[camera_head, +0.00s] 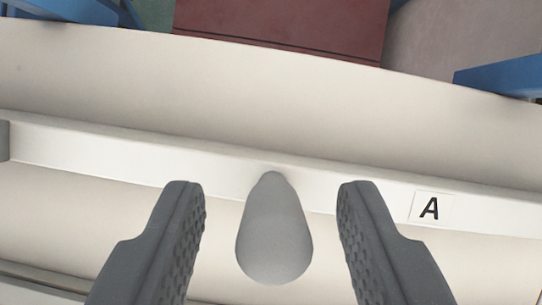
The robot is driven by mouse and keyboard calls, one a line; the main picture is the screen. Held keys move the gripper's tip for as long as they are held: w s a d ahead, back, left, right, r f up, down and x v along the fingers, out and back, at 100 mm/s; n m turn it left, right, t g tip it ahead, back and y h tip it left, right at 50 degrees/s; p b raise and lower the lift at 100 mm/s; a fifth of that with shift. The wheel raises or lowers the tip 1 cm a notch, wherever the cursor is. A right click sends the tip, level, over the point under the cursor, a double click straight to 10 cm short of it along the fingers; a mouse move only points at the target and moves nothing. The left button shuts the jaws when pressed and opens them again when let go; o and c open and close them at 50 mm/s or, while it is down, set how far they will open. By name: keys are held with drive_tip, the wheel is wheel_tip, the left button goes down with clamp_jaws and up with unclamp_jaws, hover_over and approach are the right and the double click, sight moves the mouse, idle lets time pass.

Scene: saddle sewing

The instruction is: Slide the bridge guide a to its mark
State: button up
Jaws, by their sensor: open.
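A pale rail (110,149) runs across the camera view, sloping down to the right. A label marked "A" (430,208) is on the rail, right of my gripper. A grey rounded knob (274,240) projects from the rail towards the camera; I take it to be the handle of bridge guide a. My gripper (272,192) is open, with one dark ridged finger on each side of the knob. Gaps show between the knob and both fingers. No mark that I can identify for the guide shows in this view.
A wide cream surface (270,95) lies behind the rail. A dark red panel (280,28) is at the top, with blue parts at the top left (65,10) and right (505,76). A grey block (4,140) sits at the rail's left end.

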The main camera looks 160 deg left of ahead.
drive_tip(key=shift+w+f, duration=0.2)
drive_tip(key=shift+f, duration=0.5)
drive_tip(key=shift+d, duration=0.1)
clamp_jaws()
drive_tip(key=s+a, duration=0.1)
drive_tip(key=s+a+b, duration=0.1)
drive_tip(key=s, duration=0.1)
drive_tip(key=s+a+b, duration=0.1)
drive_tip(key=shift+s, duration=0.4)
unclamp_jaws()
